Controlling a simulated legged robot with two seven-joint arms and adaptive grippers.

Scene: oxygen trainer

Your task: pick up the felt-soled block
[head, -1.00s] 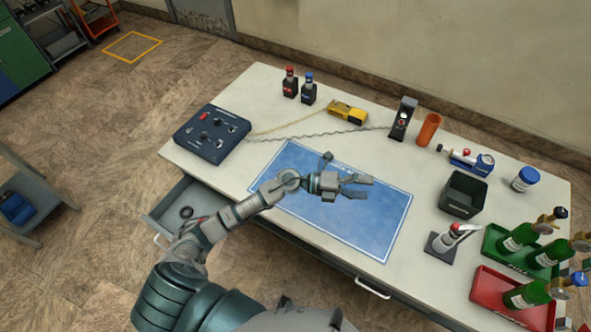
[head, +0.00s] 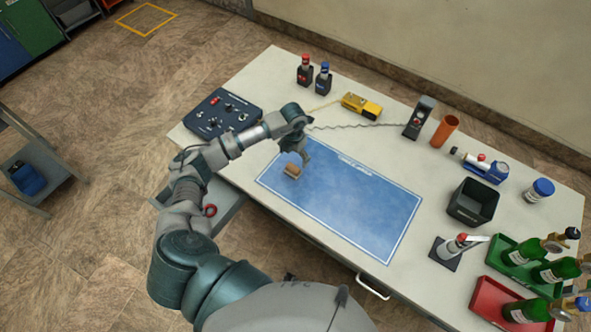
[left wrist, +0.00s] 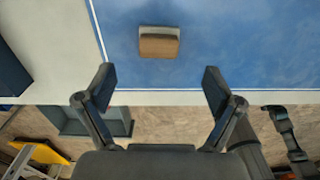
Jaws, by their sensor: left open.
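The felt-soled block (head: 292,171) is a small block with a brown face and a pale grey side. It lies on the blue mat (head: 350,215) near its left end. My left gripper (head: 304,153) is just above and beside the block in the head view, its fingers hard to make out. In the left wrist view, the block (left wrist: 159,43) lies beyond the fingertips, about centred between them. The left gripper (left wrist: 159,77) is spread open with nothing between its fingers. My right gripper does not show.
A dark control box (head: 221,115) stands left of the arm. A yellow tool (head: 362,105) with a cable lies behind the mat. A black bin (head: 472,203) and a small stand (head: 450,250) are to the right. An open drawer (head: 228,206) juts out below the arm. The mat's right part is clear.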

